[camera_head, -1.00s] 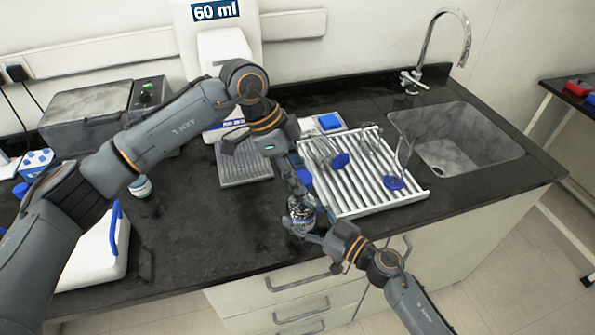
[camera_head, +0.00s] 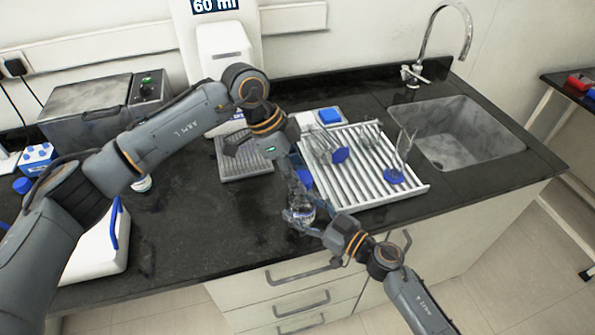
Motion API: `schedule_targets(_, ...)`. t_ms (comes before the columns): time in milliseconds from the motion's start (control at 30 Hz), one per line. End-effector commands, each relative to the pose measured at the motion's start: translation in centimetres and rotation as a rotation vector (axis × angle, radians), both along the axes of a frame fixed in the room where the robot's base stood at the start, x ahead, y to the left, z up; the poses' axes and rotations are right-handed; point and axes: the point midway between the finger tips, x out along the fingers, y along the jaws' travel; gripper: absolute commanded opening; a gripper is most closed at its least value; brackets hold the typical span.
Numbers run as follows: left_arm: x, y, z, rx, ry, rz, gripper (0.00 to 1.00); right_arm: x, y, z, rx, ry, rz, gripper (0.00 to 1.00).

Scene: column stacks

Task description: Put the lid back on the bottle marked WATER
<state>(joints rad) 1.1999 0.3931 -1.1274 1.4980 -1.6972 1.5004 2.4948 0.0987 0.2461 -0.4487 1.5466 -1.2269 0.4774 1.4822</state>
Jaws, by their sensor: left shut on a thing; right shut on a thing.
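A small clear bottle (camera_head: 303,213) stands at the counter's front edge, left of the white rack. My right gripper (camera_head: 298,222) is shut on it, low on its body. Its marking is too small to read. My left gripper (camera_head: 301,190) points down just above the bottle and is shut on what looks like a blue lid (camera_head: 304,178). The gripper's fingers partly hide the lid and the bottle's mouth, so I cannot tell whether lid and bottle touch.
A white slatted rack (camera_head: 350,205) holds glassware with blue bases. A sink (camera_head: 450,130) lies to the right. A grey ribbed tray (camera_head: 245,165) and a white dispenser (camera_head: 222,50) are behind.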

Motion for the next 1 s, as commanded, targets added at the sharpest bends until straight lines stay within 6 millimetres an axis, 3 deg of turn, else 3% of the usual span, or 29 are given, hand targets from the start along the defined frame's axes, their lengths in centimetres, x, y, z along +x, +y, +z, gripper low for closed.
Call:
schedule_targets(467,-0.01,0.03,-1.03,0.0,0.001,0.001,0.26,0.01,0.0,0.05,0.001,-0.001,0.0,0.07)
schedule_targets(500,-0.01,0.02,-1.04,0.0,0.001,0.0,0.26,0.01,0.0,0.05,0.001,-0.001,0.0,0.0)
schedule_targets(633,0.11,0.02,-1.03,0.004,0.0,-0.044,0.26,0.01,0.0,0.05,0.001,-0.001,0.0,0.0)
schedule_targets(767,0.34,-0.07,-1.02,0.007,0.001,-0.219,0.26,0.02,0.0,0.05,0.001,-0.001,0.0,0.0)
schedule_targets(1000,0.69,-0.38,-0.98,0.007,0.002,-0.69,0.26,0.02,-0.01,0.05,0.0,-0.001,0.0,0.0)
